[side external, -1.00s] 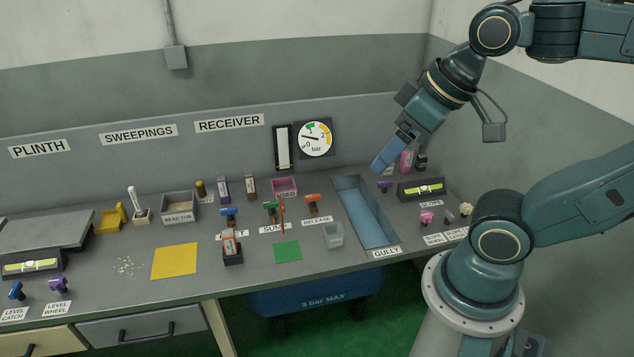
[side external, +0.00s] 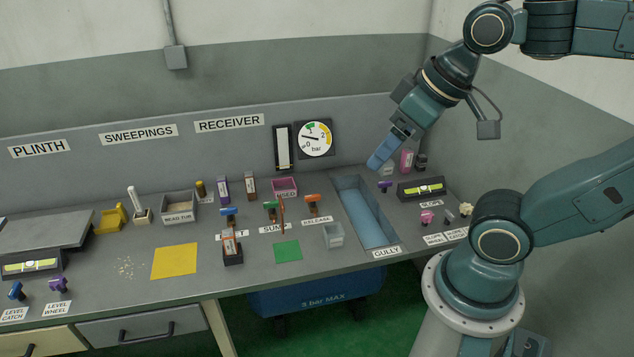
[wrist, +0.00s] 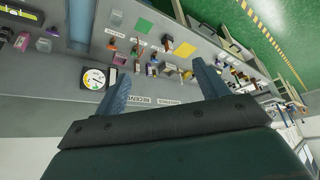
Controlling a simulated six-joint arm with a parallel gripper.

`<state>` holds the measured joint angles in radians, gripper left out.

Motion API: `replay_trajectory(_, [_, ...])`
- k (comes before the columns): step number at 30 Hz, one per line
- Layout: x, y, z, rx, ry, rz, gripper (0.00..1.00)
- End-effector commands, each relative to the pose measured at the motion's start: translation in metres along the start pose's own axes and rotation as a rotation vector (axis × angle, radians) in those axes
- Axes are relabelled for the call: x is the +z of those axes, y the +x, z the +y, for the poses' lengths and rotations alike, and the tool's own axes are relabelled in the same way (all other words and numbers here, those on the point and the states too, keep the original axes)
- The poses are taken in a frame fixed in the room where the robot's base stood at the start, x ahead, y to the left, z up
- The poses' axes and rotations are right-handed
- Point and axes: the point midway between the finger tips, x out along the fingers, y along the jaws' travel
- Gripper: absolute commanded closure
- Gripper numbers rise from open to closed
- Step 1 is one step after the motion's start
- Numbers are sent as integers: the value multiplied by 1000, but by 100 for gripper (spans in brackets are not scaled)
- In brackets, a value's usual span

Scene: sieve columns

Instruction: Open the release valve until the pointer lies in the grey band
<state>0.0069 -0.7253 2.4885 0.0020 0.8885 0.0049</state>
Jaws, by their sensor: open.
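The release valve (side external: 312,201) has an orange handle and stands behind the RELEASE label (side external: 317,220) on the bench. The round gauge (side external: 315,139) on the back panel has a white face with green and yellow bands. Its dark pointer lies toward the left of the dial; a grey band is too small to make out. The gauge also shows in the wrist view (wrist: 94,79). My gripper (side external: 378,163) is in the air above the far end of the gully, right of the valve and apart from it. In the wrist view its two fingers (wrist: 162,85) are apart and empty.
The blue-floored gully (side external: 365,215) lies right of the release valve. A green-handled valve (side external: 270,207) and a brown upright piece (side external: 282,215) stand close on its left. A clear cup (side external: 334,236) stands in front, and a pink bin (side external: 285,187) behind.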

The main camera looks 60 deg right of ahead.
Motion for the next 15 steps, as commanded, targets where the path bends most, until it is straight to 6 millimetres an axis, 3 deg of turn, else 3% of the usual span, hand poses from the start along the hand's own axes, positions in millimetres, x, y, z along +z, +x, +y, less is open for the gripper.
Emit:
replay_trajectory(8, [-35,17,12,28,72,-16,27])
replay_trajectory(15, [-76,45,30,63,158,-28,27])
